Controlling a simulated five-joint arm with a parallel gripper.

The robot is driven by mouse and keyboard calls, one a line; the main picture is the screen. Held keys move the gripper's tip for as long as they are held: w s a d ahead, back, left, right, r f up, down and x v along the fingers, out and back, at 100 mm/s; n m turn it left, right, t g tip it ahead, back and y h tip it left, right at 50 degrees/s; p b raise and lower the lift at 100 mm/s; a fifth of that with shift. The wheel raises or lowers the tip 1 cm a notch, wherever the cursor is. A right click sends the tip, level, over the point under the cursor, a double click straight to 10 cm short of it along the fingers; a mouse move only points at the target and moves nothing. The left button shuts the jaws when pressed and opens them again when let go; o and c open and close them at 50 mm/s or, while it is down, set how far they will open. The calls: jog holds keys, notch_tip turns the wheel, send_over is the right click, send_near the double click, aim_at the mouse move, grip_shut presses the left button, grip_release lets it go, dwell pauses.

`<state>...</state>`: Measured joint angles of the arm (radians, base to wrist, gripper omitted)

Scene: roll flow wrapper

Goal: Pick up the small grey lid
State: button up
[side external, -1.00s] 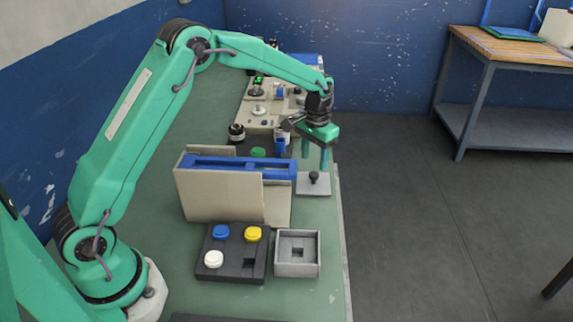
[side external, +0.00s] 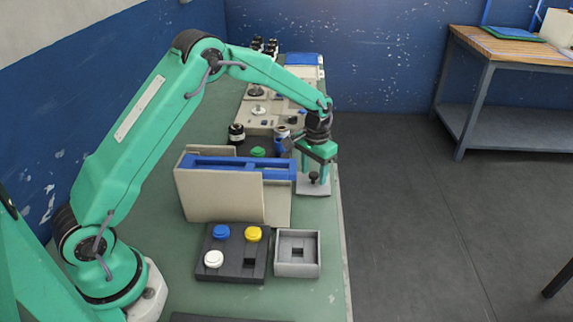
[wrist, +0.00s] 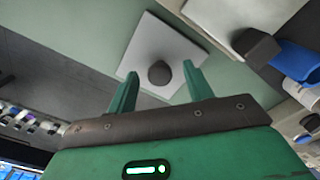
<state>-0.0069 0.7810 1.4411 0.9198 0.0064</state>
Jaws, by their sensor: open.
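The small grey lid (side external: 313,187) is a flat square plate with a dark round knob on top. It lies on the green bench near its right edge, right of the beige and blue frame. In the wrist view the lid (wrist: 150,45) is ahead, its knob (wrist: 160,73) between the two green fingers. My gripper (wrist: 158,80) is open, with one finger on each side of the knob and clear space on both sides. In the side view my gripper (side external: 318,180) points down just over the lid. Whether the fingertips touch the plate cannot be told.
The beige frame with a blue bar (side external: 230,190) stands close on the left. Nearer are an open grey square box (side external: 284,267) and a dark tray (side external: 235,270) with blue, yellow and white round caps. The bench edge is close on the right.

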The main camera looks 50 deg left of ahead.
aim_at(314, 174)
jog(key=c, duration=1.1)
jog(key=shift+o, duration=0.2)
jog(key=shift+r, duration=0.1)
jog(key=shift+r, duration=0.85)
notch_tip(314, 174, up, 2)
jog(key=shift+r, duration=0.25)
jog(key=s+d+r, duration=0.6)
jog(key=d, duration=0.4)
jog(key=shift+r, duration=0.35)
